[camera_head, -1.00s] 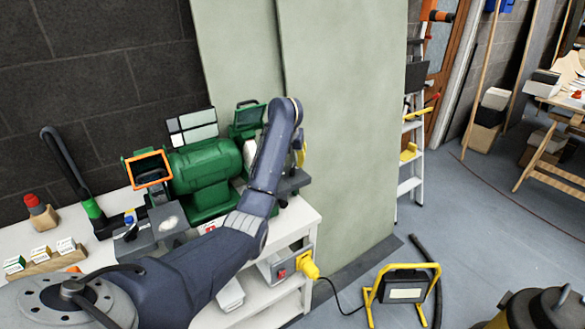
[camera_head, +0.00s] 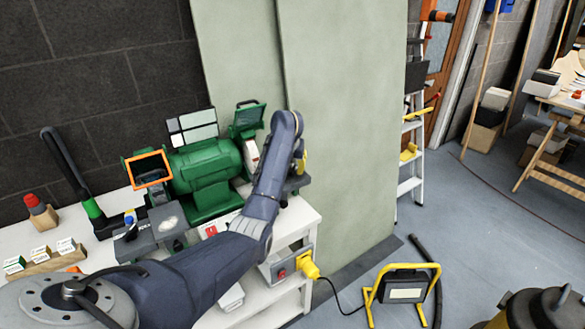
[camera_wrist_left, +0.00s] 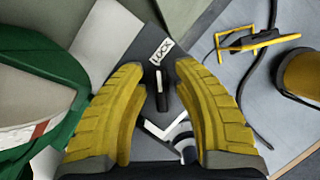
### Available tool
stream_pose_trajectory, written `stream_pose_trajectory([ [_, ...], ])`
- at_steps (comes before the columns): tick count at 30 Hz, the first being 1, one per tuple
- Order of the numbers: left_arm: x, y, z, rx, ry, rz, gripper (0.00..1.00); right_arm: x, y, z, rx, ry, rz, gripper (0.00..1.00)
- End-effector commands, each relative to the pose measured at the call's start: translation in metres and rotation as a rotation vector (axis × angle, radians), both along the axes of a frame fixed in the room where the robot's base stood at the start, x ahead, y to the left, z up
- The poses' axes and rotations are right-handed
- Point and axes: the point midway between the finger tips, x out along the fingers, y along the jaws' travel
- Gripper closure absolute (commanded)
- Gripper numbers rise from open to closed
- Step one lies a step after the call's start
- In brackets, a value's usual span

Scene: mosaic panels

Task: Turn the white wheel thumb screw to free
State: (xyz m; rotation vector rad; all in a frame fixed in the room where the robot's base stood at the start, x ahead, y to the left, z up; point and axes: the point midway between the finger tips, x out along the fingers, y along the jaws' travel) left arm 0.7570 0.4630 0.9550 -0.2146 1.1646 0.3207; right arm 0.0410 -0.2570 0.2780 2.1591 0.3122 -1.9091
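The green bench grinder (camera_head: 205,165) stands on the white bench, with its white wheel (camera_head: 251,155) at the right end under a green guard. The white wheel also shows at the left of the left wrist view (camera_wrist_left: 28,112). A small dark thumb screw (camera_wrist_left: 161,92) stands beside a white "LOCK" label (camera_wrist_left: 161,52) on a grey plate. My left gripper (camera_wrist_left: 160,72) has its yellow fingers apart, one on each side of the thumb screw, with gaps visible. In the head view my left gripper (camera_head: 303,163) is partly hidden by its wrist. My right gripper is out of view.
The grinder's green guard (camera_wrist_left: 45,85) is close left of my fingers. A pale panel (camera_head: 345,130) stands behind the bench. A yellow work lamp (camera_head: 402,293) and a dark-and-yellow vacuum (camera_head: 545,308) stand on the floor at right.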

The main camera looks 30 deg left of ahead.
Motion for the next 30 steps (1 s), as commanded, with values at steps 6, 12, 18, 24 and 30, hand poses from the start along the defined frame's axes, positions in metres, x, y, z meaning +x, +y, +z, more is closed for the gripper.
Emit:
stream_pose_trajectory([
  [6, -0.0001, 0.0002, 0.0002, 0.0, 0.0, 0.0, 0.97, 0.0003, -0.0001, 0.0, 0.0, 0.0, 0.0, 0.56],
  [12, -0.0001, 0.0002, 0.0002, 0.0, 0.0, 0.0, 1.0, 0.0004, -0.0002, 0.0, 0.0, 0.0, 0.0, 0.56],
  [18, -0.0001, 0.0001, 0.0002, 0.0, 0.0, 0.018, 1.0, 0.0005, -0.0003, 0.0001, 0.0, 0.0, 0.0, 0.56],
  [24, -0.0001, -0.0005, -0.0001, -0.002, 0.0, 0.109, 1.0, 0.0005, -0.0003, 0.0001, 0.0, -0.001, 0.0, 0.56],
  [30, -0.0007, 0.0, -0.0002, -0.003, 0.001, 0.275, 1.0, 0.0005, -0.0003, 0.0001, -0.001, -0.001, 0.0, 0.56],
])
